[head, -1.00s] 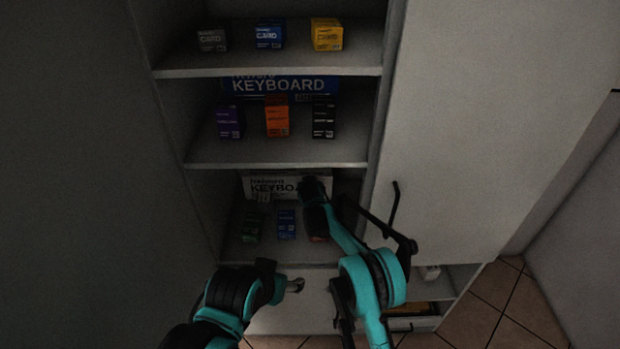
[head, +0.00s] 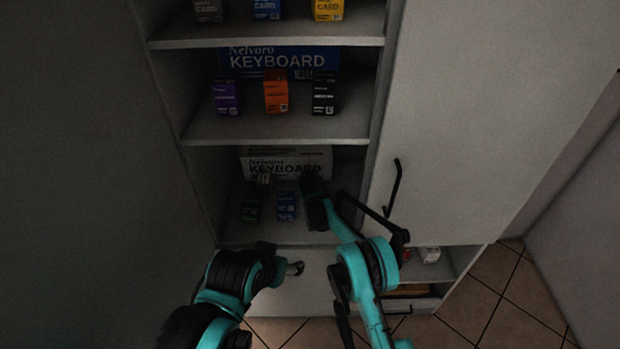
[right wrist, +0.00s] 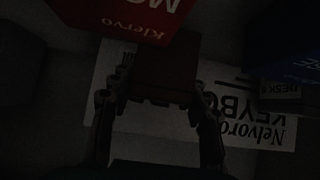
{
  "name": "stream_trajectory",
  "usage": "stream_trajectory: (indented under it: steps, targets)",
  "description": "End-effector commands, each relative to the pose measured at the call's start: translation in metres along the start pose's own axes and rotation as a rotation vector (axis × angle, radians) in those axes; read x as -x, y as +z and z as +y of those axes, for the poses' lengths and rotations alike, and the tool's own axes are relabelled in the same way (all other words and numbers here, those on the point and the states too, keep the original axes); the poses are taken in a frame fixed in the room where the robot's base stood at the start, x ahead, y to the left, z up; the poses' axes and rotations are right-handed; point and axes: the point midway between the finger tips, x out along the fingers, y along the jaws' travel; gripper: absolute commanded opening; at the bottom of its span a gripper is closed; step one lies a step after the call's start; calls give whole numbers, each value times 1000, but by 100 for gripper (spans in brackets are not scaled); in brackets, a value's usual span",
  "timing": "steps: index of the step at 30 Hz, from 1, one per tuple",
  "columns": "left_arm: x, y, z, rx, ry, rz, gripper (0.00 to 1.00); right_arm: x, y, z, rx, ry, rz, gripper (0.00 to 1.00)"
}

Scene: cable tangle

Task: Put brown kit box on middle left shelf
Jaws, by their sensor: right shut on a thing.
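My right gripper (head: 313,190) reaches into the lower compartment of the left cabinet, in front of a white keyboard box. In the right wrist view the right gripper (right wrist: 158,100) is shut on a dark reddish-brown box (right wrist: 165,78), likely the brown kit box; its label is not readable. The arm and gripper hide it in the head view. The middle left shelf (head: 260,130) bears a purple box (head: 226,97), an orange box (head: 276,93) and a black box (head: 323,94). My left gripper (head: 295,268) is low in front of the cabinet; its jaw state is unclear.
A green box (head: 250,208) and a blue box (head: 286,205) stand left of my right gripper, before the white keyboard box (head: 285,165). A red box (right wrist: 135,15) is close in the wrist view. A closed door (head: 460,120) with a handle is at the right.

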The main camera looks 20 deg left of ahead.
Motion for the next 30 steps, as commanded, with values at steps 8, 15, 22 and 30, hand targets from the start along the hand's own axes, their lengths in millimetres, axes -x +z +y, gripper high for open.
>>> stream_trajectory:
  steps: [8, 15, 22, 30]
  targets:
    - [0, 0, 0, 0, 0, 0, 67, 0, 0, 0, 0, 0, 1, 2]
    - [-3, 2, 0, 0, 0, 0, 67, -2, 3, 0, 0, 0, 1, 2]
    - [-6, 4, 0, 0, 0, 0, 67, -5, 7, 0, 0, 0, 1, 2]
    - [-7, 5, 0, 0, 0, 0, 67, -6, 8, 0, 0, 0, 1, 71]
